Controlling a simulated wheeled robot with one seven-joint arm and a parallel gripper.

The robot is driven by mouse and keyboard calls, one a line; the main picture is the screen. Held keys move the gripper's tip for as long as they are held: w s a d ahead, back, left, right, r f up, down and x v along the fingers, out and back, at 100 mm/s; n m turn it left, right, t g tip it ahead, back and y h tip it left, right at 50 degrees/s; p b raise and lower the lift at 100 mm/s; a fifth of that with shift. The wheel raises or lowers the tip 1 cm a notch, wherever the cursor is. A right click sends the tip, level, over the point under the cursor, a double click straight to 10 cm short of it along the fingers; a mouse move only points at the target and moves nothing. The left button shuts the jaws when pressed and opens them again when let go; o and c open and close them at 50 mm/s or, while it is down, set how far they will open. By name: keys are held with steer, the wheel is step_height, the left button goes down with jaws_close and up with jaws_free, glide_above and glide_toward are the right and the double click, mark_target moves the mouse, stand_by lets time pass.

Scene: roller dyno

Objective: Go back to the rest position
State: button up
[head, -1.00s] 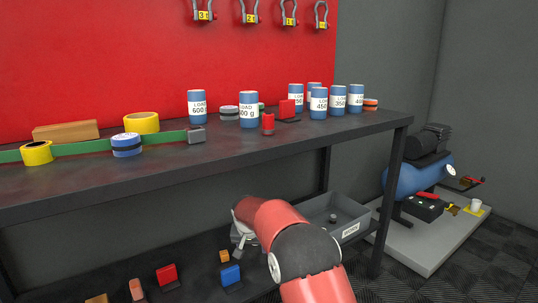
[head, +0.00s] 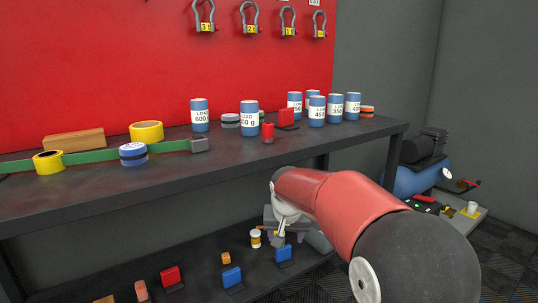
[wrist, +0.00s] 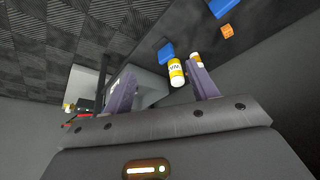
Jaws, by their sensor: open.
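My gripper (head: 284,236) hangs over the right part of the lower shelf, below the red arm link, partly hidden by my own wrist in the head view. In the wrist view its two purple fingers (wrist: 163,86) stand wide apart with nothing gripped. A small white and yellow bottle (head: 255,238) stands on the lower shelf just left of the gripper. In the wrist view one labelled bottle (wrist: 176,72) appears between the fingers, and another (wrist: 196,61) is partly behind the right finger.
The lower shelf also holds blue blocks (head: 232,277), a red block (head: 171,277) and a small orange cube (head: 226,258). A grey bin (wrist: 150,82) lies beyond the fingers. The upper bench (head: 190,175) carries load cans and tape rolls. A blue compressor (head: 408,180) stands at right.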

steer(key=s+d+r+p, duration=0.1)
steer(key=s+d+r, duration=0.4)
steer(key=s+r, duration=0.25)
steer(key=s+d+p, duration=0.2)
steer(key=s+d, duration=0.1)
steer(key=s, duration=0.9)
steer(key=s+d+p, duration=0.2)
steer(key=s+d, duration=0.1)
steer(key=s, duration=1)
steer(key=shift+s+r+n+t+p, duration=0.2)
steer(key=shift+r+n+t+p, duration=0.15)
steer(key=shift+r+n+t, duration=0.05)
